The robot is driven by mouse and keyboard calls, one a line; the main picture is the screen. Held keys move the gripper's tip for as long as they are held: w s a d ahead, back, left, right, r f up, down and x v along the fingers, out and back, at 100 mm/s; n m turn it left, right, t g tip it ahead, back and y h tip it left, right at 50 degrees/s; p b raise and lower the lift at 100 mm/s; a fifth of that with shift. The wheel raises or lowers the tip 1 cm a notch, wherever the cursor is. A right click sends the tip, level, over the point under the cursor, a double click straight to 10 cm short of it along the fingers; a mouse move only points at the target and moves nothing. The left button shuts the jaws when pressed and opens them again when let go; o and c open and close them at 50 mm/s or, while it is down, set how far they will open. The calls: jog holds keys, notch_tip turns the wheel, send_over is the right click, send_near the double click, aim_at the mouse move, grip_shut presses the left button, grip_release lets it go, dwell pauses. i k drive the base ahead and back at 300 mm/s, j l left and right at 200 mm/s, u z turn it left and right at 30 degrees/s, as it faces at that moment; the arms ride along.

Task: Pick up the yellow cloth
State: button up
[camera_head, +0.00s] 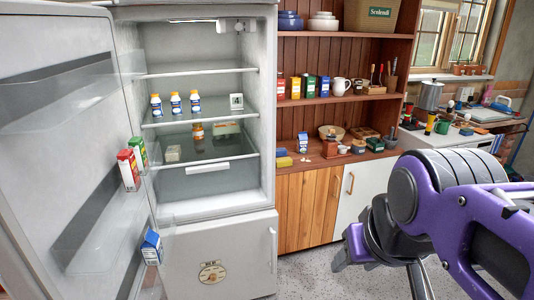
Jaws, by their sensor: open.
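A small yellow item (285,162), which looks like the folded yellow cloth, lies at the left end of the wooden cabinet's counter, close to the fridge's right side. It is small in the picture, so its folds cannot be made out. My gripper (382,278) is at the lower right, on my purple arm. Its fingers point down and are spread apart, with nothing seen between them. It is well to the right of the yellow item and nearer to the camera, apart from it.
The fridge (265,130) stands open at left, its door (60,200) swung out with cartons in it. Bottles stand on a fridge shelf. The wooden cabinet (310,205) holds jars, a mug and boxes. A white carton (302,142) stands near the yellow item. Speckled floor (315,275) is clear.

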aim_at(285, 162)
jog(key=i+l+z, duration=0.25)
jog(key=i+z, duration=0.25)
jog(key=i+l+z, duration=0.25)
jog(key=i, duration=0.3)
jog(key=i+z, duration=0.3)
jog(key=i, duration=0.25)
jog(key=i+u, duration=0.5)
jog(key=u, duration=0.2)
jog(key=i+u, duration=0.2)
jog(key=u, duration=0.2)
